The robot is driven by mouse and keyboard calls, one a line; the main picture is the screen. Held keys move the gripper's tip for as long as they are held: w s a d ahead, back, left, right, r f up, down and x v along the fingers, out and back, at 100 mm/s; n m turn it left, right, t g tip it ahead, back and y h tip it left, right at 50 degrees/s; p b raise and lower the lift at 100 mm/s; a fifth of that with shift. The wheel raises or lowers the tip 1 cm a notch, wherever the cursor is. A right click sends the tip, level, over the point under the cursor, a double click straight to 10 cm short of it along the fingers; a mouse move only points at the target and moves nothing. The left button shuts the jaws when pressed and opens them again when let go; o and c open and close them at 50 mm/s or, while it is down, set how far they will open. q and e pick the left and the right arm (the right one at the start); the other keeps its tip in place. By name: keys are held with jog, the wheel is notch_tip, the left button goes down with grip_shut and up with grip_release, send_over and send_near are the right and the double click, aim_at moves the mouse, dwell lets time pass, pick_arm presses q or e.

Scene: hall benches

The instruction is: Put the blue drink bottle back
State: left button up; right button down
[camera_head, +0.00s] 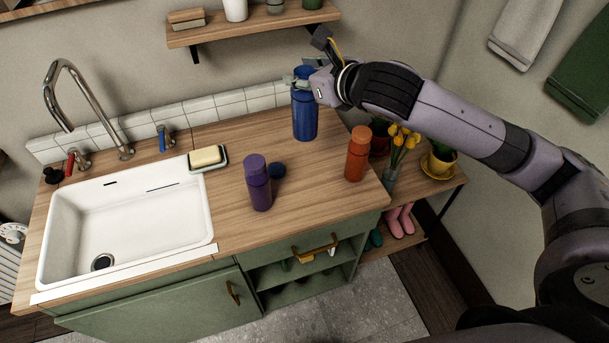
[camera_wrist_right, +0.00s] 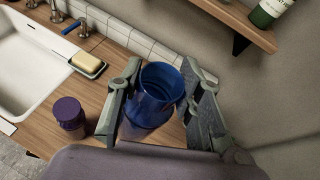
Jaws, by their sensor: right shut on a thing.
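The blue drink bottle (camera_head: 305,118) is upright at the back of the wooden counter, near the tiled edge. My right gripper (camera_head: 301,80) is shut on its upper part. In the right wrist view the blue bottle (camera_wrist_right: 150,108) is between the two fingers of my right gripper (camera_wrist_right: 160,70). Whether its base touches the counter is hard to tell. My left gripper is not in view.
A soap dish (camera_head: 208,165) is beside the white sink (camera_head: 125,235). A wall shelf (camera_head: 255,25) is above.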

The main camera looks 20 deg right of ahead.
notch_tip(320, 180, down, 20)
jog(key=shift+r+p, duration=0.25)
jog(key=shift+p, duration=0.1)
jog(key=c, duration=1.1)
grip_release()
jog(key=shift+b+v, duration=1)
jog(key=shift+v, duration=5.05)
jog(key=shift+f, duration=0.1)
